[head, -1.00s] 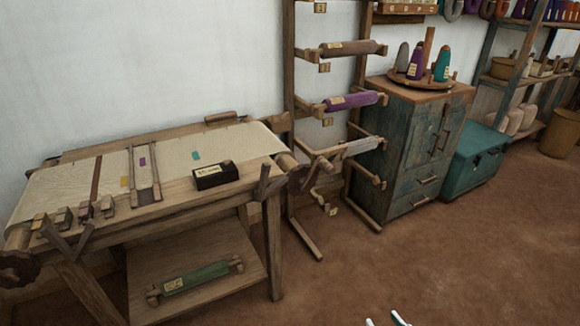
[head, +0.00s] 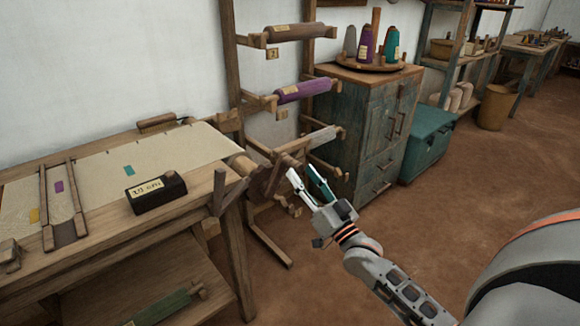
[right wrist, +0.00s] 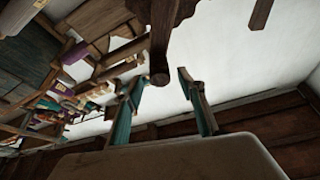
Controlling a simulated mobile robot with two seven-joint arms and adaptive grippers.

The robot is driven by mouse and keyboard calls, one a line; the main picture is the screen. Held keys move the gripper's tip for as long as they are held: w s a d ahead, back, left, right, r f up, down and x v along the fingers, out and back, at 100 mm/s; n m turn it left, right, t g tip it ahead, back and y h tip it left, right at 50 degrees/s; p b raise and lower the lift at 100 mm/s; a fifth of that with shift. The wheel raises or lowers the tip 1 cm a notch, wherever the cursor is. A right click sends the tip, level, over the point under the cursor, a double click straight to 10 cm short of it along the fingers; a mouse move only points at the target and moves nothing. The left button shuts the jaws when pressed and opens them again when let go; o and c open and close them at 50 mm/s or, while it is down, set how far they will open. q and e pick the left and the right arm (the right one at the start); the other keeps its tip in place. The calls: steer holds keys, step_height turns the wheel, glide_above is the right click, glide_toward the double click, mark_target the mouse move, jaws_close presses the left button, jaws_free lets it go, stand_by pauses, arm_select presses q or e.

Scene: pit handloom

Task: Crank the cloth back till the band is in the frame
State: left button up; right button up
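The pale cloth (head: 165,150) lies over the loom table. A two-bar wooden frame (head: 47,220) lies across it, with a purple patch between its bars. A teal patch (head: 129,170) is right of the frame; a yellow one is at its left. The dark band seen earlier is outside the head view. The wooden crank (head: 268,180) is at the right end of the cloth roller. My right gripper (head: 300,170) is open at the crank. In the right wrist view the crank's round handle (right wrist: 160,77) shows between the spread fingers, not gripped. My left gripper is out of view.
A rack with a purple roll (head: 300,91) stands close behind the crank. A blue-green cabinet (head: 365,130) and a teal chest (head: 428,145) stand right. The floor at right is clear.

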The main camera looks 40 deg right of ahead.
mark_target(296, 166)
steer(key=x, duration=0.3)
steer(key=shift+w, duration=0.25)
steer(key=shift+w+r, duration=0.15)
steer(key=shift+w, duration=0.2)
steer(key=shift+c, duration=0.5)
jaws_close()
steer(key=shift+d, duration=0.1)
